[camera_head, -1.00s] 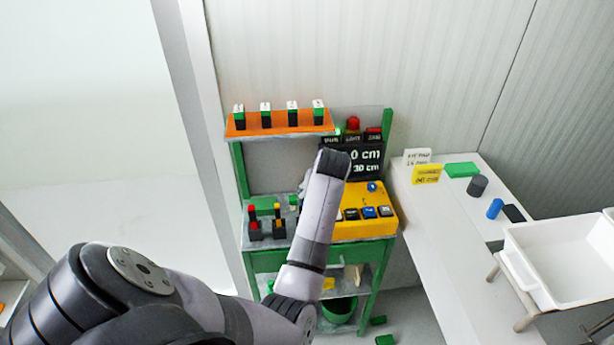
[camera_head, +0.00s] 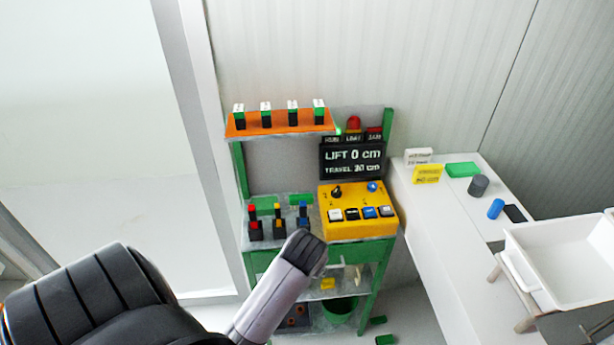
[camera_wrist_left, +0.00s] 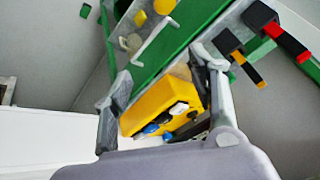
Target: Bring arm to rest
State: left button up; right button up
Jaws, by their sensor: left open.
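My left arm (camera_head: 270,300) reaches up from the bottom of the head view. Its end is in front of the green workbench's front edge, below the levers and the yellow control box (camera_head: 358,228). The yellow control box (camera_wrist_left: 150,105) shows beyond and between the fingers, apparently not gripped. My right gripper is in neither view.
The green workbench (camera_head: 372,262) carries levers with red, yellow and blue handles (camera_head: 278,214) and a black display (camera_head: 352,158). An orange shelf (camera_head: 275,130) holds several small blocks. A white table (camera_head: 440,230) and white tub (camera_head: 560,290) stand right. A green bin (camera_head: 338,312) sits below.

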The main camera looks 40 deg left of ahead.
pick_arm(q)
jog(key=shift+s+d+f, duration=0.1)
jog(key=shift+s+d, duration=0.4)
jog(key=shift+s, duration=0.05)
